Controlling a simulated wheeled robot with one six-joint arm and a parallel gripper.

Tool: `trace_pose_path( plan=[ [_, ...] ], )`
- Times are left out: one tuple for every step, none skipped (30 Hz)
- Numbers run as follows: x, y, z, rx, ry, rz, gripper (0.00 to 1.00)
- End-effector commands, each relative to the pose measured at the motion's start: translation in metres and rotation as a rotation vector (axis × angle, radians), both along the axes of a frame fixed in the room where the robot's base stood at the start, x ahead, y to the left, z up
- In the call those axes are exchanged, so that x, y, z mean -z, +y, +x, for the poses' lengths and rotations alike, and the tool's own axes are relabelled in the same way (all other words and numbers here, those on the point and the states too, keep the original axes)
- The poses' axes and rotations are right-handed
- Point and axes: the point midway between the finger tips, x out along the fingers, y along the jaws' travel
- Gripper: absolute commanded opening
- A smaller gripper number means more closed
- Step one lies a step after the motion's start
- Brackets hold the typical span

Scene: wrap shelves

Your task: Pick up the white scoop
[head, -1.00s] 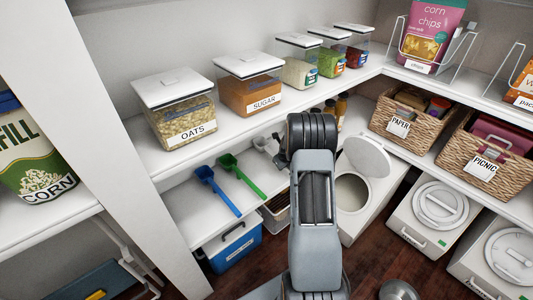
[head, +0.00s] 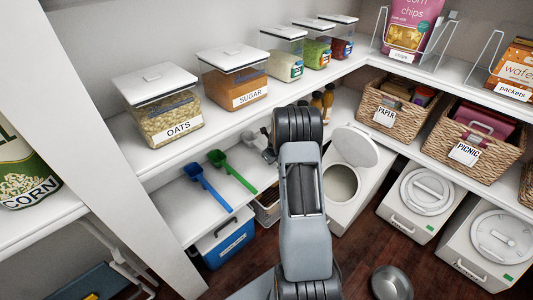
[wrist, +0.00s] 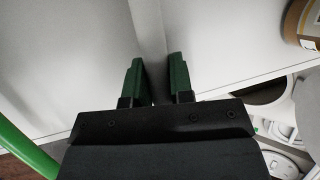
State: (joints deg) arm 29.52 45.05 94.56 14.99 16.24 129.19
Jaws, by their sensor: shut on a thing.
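The white scoop (head: 250,139) shows in the head view on the lower shelf, under the sugar container and just left of my arm. Its handle end is hidden by my wrist. In the wrist view my gripper (wrist: 157,80) has its two dark green fingers on either side of a pale grey strip, which looks like the scoop's handle (wrist: 149,35). The fingers are shut on it. The head view hides most of the gripper behind my arm.
A green scoop (head: 233,174) and a blue scoop (head: 207,188) lie to the left on the same shelf. Bottles (head: 322,104) and an open-lidded white bin (head: 340,182) are to the right. The upper shelf holds the oats (head: 165,112) and sugar (head: 238,85) containers.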

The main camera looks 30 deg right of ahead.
Motion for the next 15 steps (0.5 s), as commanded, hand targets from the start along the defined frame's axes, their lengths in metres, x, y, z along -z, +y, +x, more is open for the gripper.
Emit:
trace_pose_path(
  plan=[
    [-0.003,-0.001,-0.001,0.001,-0.001,0.000,0.00],
    [-0.005,-0.001,-0.002,0.001,-0.001,0.000,0.00],
    [-0.007,-0.001,-0.004,0.002,-0.001,0.000,0.00],
    [-0.010,-0.002,-0.006,0.002,-0.002,-0.001,0.00],
    [-0.012,-0.002,-0.008,0.001,-0.001,-0.001,0.00],
    [-0.018,-0.002,-0.007,0.000,-0.003,-0.002,0.00],
    [-0.022,-0.002,-0.006,0.000,-0.003,-0.002,0.00],
    [-0.027,-0.002,-0.006,0.000,-0.003,-0.002,0.00],
    [-0.033,-0.002,-0.006,0.001,-0.002,-0.001,0.00],
    [-0.038,-0.002,-0.006,0.000,-0.002,-0.002,0.00],
    [-0.043,-0.002,-0.006,0.000,-0.003,-0.002,0.00],
    [-0.050,-0.002,-0.006,0.000,-0.003,-0.003,0.00],
    [-0.056,-0.002,-0.006,-0.001,-0.003,-0.002,0.00],
    [-0.060,-0.002,-0.007,0.000,-0.002,-0.002,0.00],
    [-0.067,-0.002,-0.006,0.001,-0.002,-0.001,0.00]
  ],
)
